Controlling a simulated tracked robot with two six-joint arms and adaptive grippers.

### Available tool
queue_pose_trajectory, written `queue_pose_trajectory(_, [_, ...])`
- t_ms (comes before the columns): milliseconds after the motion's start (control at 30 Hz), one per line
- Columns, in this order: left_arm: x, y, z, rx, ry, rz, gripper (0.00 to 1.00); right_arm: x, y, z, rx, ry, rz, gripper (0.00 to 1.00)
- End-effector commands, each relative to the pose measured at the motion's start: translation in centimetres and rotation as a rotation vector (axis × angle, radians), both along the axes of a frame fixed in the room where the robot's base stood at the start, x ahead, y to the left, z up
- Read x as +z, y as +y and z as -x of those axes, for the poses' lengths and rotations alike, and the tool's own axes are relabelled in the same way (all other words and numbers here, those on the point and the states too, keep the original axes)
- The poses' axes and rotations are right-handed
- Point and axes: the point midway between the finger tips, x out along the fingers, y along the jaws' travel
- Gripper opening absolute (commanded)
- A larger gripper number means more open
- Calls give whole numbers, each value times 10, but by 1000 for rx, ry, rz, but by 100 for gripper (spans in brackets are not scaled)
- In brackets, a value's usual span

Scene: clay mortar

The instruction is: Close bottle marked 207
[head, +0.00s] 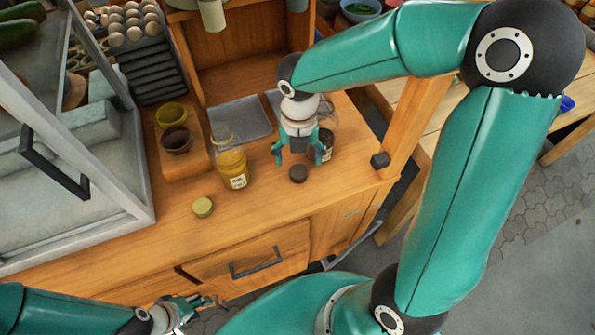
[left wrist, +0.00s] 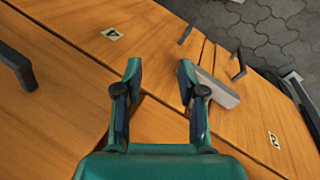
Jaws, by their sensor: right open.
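A glass bottle (head: 232,165) with yellow contents and a white label stands open on the wooden counter in the head view. A second glass jar (head: 327,152) with dark contents stands to its right, partly hidden behind my right gripper. Their label numbers are too small to read. A yellow-green lid (head: 203,207) lies in front of the yellow bottle. A dark brown lid (head: 298,174) lies just below my right gripper (head: 301,158), which points down with its fingers apart and empty. My left gripper (head: 205,301) is low by the cabinet front; the left wrist view shows its fingers (left wrist: 159,72) open and empty.
Two small pots (head: 175,139) stand on a wooden block left of the yellow bottle. A grey tray (head: 241,119) lies behind it. A drawer with a dark handle (head: 257,264) is below the counter. A wooden post (head: 408,125) rises right of my right gripper.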

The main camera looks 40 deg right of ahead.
Motion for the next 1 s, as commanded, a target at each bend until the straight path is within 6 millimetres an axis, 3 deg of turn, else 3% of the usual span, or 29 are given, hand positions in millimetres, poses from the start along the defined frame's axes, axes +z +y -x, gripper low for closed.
queue_pose_trajectory(300, [0, 0, 0, 0, 0, 0, 40, -3, 0, 0, -1, 1, -1, 77])
queue_pose_trajectory(700, [0, 0, 0, 0, 0, 0, 40, -50, -3, -4, -1, 1, 0, 77])
queue_pose_trajectory(1000, [0, 0, 0, 0, 0, 0, 40, -52, -3, -5, 0, 0, 0, 77])
